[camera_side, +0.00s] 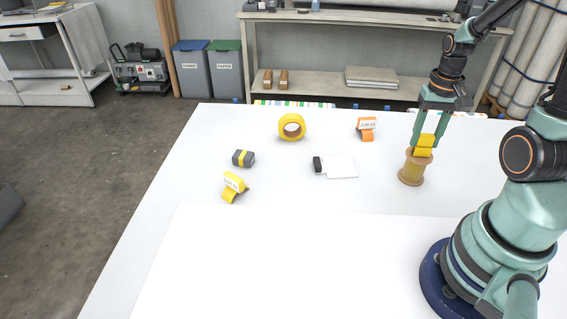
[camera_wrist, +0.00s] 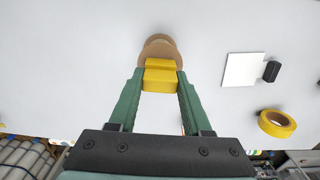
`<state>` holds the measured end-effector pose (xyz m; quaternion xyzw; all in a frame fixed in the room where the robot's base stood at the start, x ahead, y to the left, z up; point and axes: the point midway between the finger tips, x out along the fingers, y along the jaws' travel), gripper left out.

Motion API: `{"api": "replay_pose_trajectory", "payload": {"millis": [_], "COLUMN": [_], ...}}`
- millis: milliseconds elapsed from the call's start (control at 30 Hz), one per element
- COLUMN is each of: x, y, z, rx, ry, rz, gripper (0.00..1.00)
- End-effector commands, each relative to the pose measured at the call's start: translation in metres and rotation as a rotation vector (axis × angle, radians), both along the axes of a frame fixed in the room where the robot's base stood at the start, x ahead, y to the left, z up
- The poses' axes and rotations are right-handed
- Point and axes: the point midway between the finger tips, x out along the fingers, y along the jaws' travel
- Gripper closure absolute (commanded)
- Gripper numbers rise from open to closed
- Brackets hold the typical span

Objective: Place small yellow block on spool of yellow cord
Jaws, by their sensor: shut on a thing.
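My gripper (camera_side: 428,133) is at the right of the table in the side view, with its green fingers shut on the small yellow block (camera_side: 425,145). The block is at the top of the spool of yellow cord (camera_side: 412,167), which stands upright with tan flanges. In the wrist view, the yellow block (camera_wrist: 160,76) is between the fingertips, and the spool's flange (camera_wrist: 158,46) shows behind it. The block hides part of the spool's top, so I cannot tell whether they touch.
The white table holds a yellow tape roll (camera_side: 291,127), an orange labelled item (camera_side: 367,129), a white card with a black end (camera_side: 336,166), a dark block with a yellow band (camera_side: 243,158) and a yellow labelled item (camera_side: 234,186). The front of the table is clear.

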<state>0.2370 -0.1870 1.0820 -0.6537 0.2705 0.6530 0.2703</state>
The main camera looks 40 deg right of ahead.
Motion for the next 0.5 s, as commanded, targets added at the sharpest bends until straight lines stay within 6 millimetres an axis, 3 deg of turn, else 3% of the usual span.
{"api": "replay_pose_trajectory", "payload": {"millis": [133, 167, 200, 500], "x": [-0.0001, -0.0001, -0.0001, 0.0], "y": [0.0001, 0.0001, 0.0001, 0.0], "z": [-0.0033, -0.0028, -0.0027, -0.0023], "rx": [0.001, 0.001, 0.001, 0.0], "ry": [0.001, 0.001, 0.001, 0.0], "rz": [0.0, 0.0, 0.0, 0.0], "gripper": [1.0, 0.4, 0.24, 0.21]}}
